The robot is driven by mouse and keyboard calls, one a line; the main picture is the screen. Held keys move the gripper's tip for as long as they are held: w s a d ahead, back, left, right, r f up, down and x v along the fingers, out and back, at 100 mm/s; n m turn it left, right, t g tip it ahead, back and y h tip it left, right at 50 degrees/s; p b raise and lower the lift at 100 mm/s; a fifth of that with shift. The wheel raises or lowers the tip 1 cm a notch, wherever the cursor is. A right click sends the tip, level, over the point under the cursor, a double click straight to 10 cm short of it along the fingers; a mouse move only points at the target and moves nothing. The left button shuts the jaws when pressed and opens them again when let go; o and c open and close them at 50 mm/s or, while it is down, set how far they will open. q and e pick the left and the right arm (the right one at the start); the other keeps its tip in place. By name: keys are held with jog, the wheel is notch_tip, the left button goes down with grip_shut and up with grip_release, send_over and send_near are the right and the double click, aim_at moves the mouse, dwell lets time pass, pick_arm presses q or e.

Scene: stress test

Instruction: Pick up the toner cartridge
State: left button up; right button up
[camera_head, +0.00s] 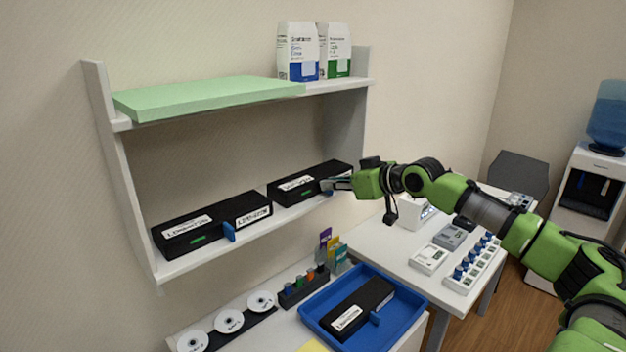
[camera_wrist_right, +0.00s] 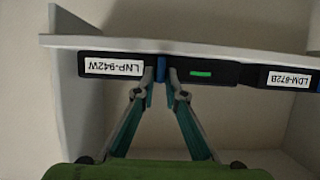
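A black toner cartridge (camera_head: 307,182) with white labels and a blue tab lies on the lower shelf, at its right end. It also shows upside down in the right wrist view (camera_wrist_right: 225,73), with its blue tab (camera_wrist_right: 161,68). A similar black cartridge (camera_head: 213,222) lies to its left on the same shelf, and another (camera_head: 361,302) lies in a blue tray. My right gripper (camera_head: 331,184) is at the front of the right-hand cartridge. In the wrist view its fingers (camera_wrist_right: 161,76) point at the blue tab, one on each side, seemingly apart from it. My left gripper is not in view.
The white shelf board (camera_wrist_right: 215,52) and its side wall (camera_head: 345,122) are close to my right gripper. A green slab (camera_head: 205,97) and cartons (camera_head: 298,52) stand above. Below are the blue tray (camera_head: 410,300), discs (camera_head: 229,321) and a white side table (camera_head: 385,243).

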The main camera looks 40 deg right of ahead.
jog(key=shift+c, duration=0.3)
grip_shut()
jog(key=shift+w+r, duration=0.1)
jog(key=shift+r+b, duration=0.35)
jog(key=shift+r, duration=1.25)
jog(key=s+a+r+b, duration=0.7)
jog(key=s+r+b, duration=0.1)
jog(key=s, duration=0.4)
jog(key=shift+r, duration=0.9)
